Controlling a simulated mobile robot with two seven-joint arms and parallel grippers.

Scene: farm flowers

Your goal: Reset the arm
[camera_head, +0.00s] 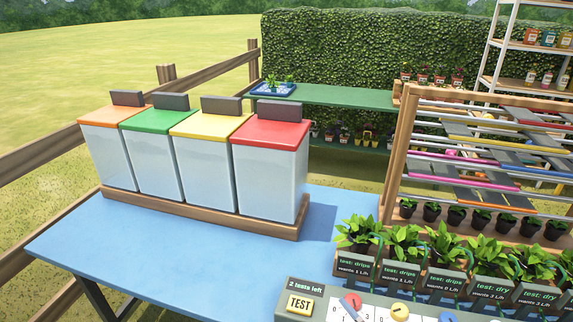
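Neither of my arms nor grippers shows in the head view, so their pose and finger state cannot be seen. The blue table (180,245) fills the lower left and middle. A control panel (335,290) stands at its front edge, with a yellow "TEST" button (299,304), the text "2 tests left" and red, yellow and blue knobs.
Bins with orange, green, yellow and red lids (270,133) stand on a wooden base (200,212). Potted plants with dark labels (401,274) line the right. A wooden rack (391,165) with coloured rails stands behind them. The table's left front is clear.

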